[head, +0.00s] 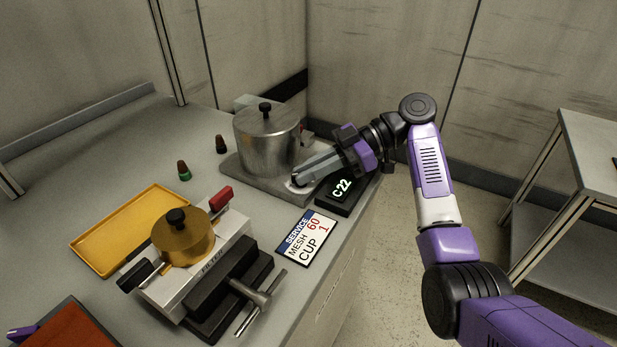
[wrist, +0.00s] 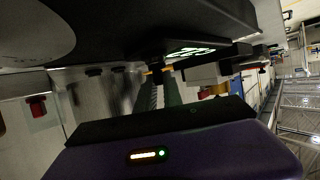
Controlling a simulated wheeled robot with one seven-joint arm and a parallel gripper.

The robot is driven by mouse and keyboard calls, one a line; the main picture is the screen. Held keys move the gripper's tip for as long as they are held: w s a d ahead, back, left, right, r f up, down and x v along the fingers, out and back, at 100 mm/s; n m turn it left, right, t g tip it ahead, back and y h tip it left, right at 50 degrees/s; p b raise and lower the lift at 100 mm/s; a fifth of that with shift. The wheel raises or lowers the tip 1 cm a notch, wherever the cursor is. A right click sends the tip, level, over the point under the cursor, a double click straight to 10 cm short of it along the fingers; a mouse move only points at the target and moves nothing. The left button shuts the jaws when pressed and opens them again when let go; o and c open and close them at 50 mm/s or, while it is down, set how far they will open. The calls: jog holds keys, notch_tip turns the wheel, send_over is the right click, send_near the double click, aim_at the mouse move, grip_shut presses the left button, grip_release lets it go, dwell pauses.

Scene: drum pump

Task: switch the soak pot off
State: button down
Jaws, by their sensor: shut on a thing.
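The soak pot (head: 266,138), a steel pot with a black-knobbed lid, stands on a grey base (head: 243,173) at the back of the bench. A pale round dial (head: 290,186) sits at the base's front right corner. My gripper (head: 298,180) reaches in from the right and is shut at this dial, with its fingers covering most of it. A black display (head: 343,193) beside it reads "C 22" and is lit; it also shows at a slant in the wrist view (wrist: 190,52). The dial's setting is hidden.
A service card (head: 308,240) lies in front of the display. A filter block with a brass lid (head: 183,238) and a black clamp (head: 228,290) stand nearer, beside a yellow tray (head: 130,230). Two small bottles (head: 184,171) stand left of the pot. The bench's right edge is close.

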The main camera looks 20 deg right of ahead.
jog(key=shift+f, duration=0.15)
jog(key=c, duration=1.5)
grip_release()
jog(key=v, duration=0.7)
jog(key=shift+d+r, duration=0.25)
jog(key=shift+d, duration=0.05)
jog(key=shift+d, duration=0.1)
